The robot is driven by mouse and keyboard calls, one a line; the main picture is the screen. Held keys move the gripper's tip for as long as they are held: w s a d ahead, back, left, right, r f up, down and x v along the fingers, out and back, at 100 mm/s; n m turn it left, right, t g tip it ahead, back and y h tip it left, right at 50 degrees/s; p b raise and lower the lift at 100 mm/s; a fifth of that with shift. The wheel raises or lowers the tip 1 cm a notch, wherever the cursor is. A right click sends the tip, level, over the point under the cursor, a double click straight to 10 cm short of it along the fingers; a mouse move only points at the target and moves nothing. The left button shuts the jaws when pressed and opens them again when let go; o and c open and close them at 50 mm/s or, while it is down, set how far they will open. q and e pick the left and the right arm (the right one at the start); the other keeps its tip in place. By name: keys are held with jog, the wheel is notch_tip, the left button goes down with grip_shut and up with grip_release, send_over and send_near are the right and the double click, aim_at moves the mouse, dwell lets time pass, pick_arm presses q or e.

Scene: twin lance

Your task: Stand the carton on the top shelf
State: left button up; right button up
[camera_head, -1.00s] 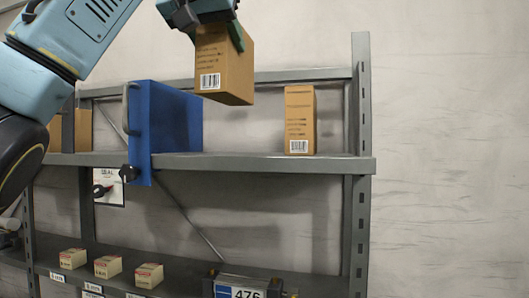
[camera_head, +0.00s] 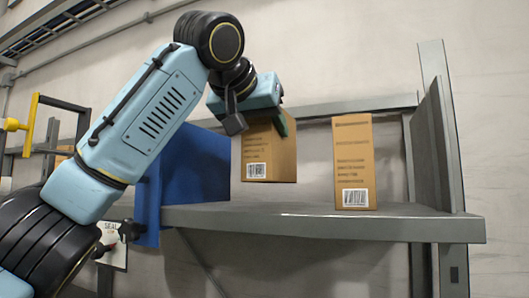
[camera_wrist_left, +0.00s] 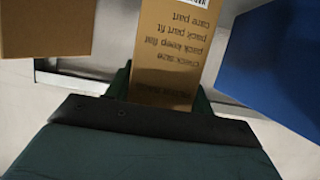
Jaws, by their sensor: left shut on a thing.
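The brown carton (camera_head: 268,160), with printed text and a barcode, is upright in my left gripper (camera_head: 262,115), which is shut on its upper part. In the head view its bottom edge shows a little above the top shelf board (camera_head: 320,223), with a visible gap. It is between a blue box (camera_head: 195,175) on the left and a standing brown carton (camera_head: 354,165) on the right. In the left wrist view the held carton (camera_wrist_left: 172,45) sits between my fingers. My right gripper is not in view.
The blue box is close to the held carton's left side and partly hidden by my arm. A grey shelf post (camera_head: 442,130) bounds the right end. A bare stretch of board lies between the blue box and the standing carton. A yellow-and-black frame (camera_head: 45,125) is at far left.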

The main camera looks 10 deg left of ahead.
aim_at(264, 151)
pick_arm(q)
jog(key=shift+f, duration=0.3)
notch_tip(264, 151, down, 3)
jog(key=shift+f, duration=0.25)
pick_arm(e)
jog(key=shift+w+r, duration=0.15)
pick_arm(q)
jog(key=shift+s, duration=0.1)
jog(key=shift+f, duration=0.1)
jog(key=o, duration=1.2)
jog(key=shift+f, duration=0.1)
